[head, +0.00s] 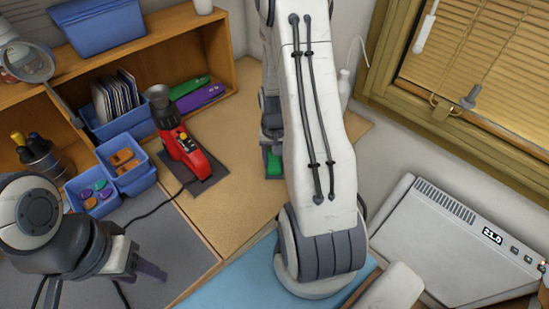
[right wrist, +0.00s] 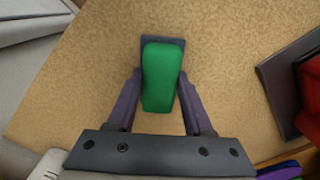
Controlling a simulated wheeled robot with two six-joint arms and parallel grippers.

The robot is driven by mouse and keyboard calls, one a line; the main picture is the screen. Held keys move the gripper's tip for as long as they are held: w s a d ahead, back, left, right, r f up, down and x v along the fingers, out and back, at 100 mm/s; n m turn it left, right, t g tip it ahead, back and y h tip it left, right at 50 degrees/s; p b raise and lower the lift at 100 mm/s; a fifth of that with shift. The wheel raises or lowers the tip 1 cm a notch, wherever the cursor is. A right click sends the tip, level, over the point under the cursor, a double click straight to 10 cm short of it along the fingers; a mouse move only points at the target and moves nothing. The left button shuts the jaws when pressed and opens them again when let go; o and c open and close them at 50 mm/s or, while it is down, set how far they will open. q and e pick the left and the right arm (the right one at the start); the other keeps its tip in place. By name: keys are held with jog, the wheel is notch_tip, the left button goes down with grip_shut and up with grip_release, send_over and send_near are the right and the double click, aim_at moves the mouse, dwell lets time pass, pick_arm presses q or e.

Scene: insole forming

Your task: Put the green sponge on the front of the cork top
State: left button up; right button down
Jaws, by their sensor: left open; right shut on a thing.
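The green sponge (right wrist: 162,75) is between the two purple fingers of my right gripper (right wrist: 159,90) in the right wrist view. The gripper is shut on it. A dark grey piece shows at the sponge's far end. In the head view the sponge (head: 274,164) is a small green patch at the cork top (head: 235,185), partly hidden by my right gripper and arm. I cannot tell whether it touches the cork. My left gripper (head: 135,275) is open and empty, over the grey surface at the lower left.
A red machine (head: 183,148) stands on a dark mat left of my right gripper. Blue bins (head: 104,208) stand left of it. A wooden shelf (head: 222,75) is behind. A white unit (head: 440,250) stands at right. Bare cork lies around the sponge.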

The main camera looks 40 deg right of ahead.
aim_at(274, 160)
jog(key=shift+c, duration=0.2)
grip_release()
jog(key=shift+f, duration=0.1)
notch_tip(274, 160, up, 12)
jog(key=b, duration=0.2)
jog(key=s+a+r+n, duration=0.2)
jog(key=a+n, duration=0.2)
jog(key=a, duration=0.7)
jog(key=s+a+r+n, duration=0.1)
jog(key=a+r+n, duration=0.25)
jog(key=a, duration=0.65)
jog(key=s+a+n+y, duration=0.1)
jog(key=s+a+n, duration=0.7)
jog(key=s, duration=0.5)
jog(key=shift+a+r, duration=0.35)
jog(key=shift+a, duration=0.5)
